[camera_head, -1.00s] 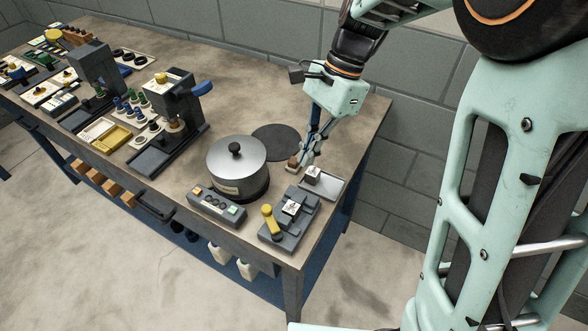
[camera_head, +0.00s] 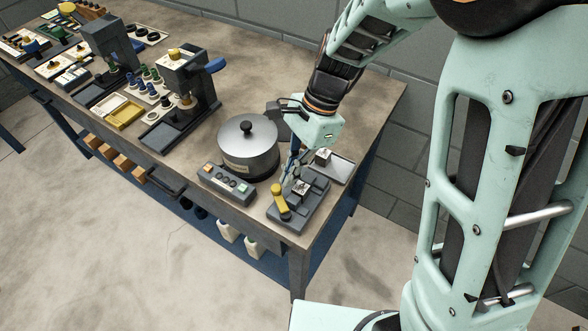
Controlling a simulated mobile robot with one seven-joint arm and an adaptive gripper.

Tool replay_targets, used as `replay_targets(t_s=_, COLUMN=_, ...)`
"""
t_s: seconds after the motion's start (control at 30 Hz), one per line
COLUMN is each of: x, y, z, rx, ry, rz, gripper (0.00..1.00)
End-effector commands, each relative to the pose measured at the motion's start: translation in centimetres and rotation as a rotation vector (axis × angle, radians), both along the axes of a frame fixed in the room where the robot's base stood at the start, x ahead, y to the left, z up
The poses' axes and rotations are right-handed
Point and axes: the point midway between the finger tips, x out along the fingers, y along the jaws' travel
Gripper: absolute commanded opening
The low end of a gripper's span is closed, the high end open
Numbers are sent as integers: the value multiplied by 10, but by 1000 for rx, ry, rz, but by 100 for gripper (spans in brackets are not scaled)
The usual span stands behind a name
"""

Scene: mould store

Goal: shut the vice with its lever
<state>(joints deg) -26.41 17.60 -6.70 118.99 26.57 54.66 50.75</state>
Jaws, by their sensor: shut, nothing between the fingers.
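The vice (camera_head: 313,197) is a dark grey block near the table's front right corner. A pale block with dark marks (camera_head: 302,186) sits between its jaws; I cannot tell whether they touch it. The lever (camera_head: 281,203) is yellow and stands at the vice's left side. My gripper (camera_head: 288,184) points down with its fingers together and empty, just behind and above the lever. I cannot tell whether the fingertips touch the lever or vice. The fingers hide part of the vice's back left.
A round pot with a black knob (camera_head: 248,152) stands close left of my gripper. A button box (camera_head: 227,185) lies before it. A grey tray (camera_head: 340,170) with a small marked block (camera_head: 323,157) lies behind the vice. Presses stand farther left on the table (camera_head: 270,62).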

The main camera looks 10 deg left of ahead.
Motion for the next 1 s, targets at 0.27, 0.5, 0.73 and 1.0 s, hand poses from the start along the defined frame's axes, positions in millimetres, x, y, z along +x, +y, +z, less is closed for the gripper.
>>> replay_targets(t_s=0.27, x=0, y=1, z=0, rx=0, ry=0, rz=9, gripper=0)
replay_targets(t_s=0.5, x=0, y=4, z=0, rx=0, ry=0, rz=57, gripper=0)
replay_targets(t_s=0.73, x=0, y=6, z=0, rx=0, ry=0, rz=91, gripper=0)
replay_targets(t_s=1.0, x=-1, y=10, z=0, rx=0, ry=1, rz=142, gripper=0)
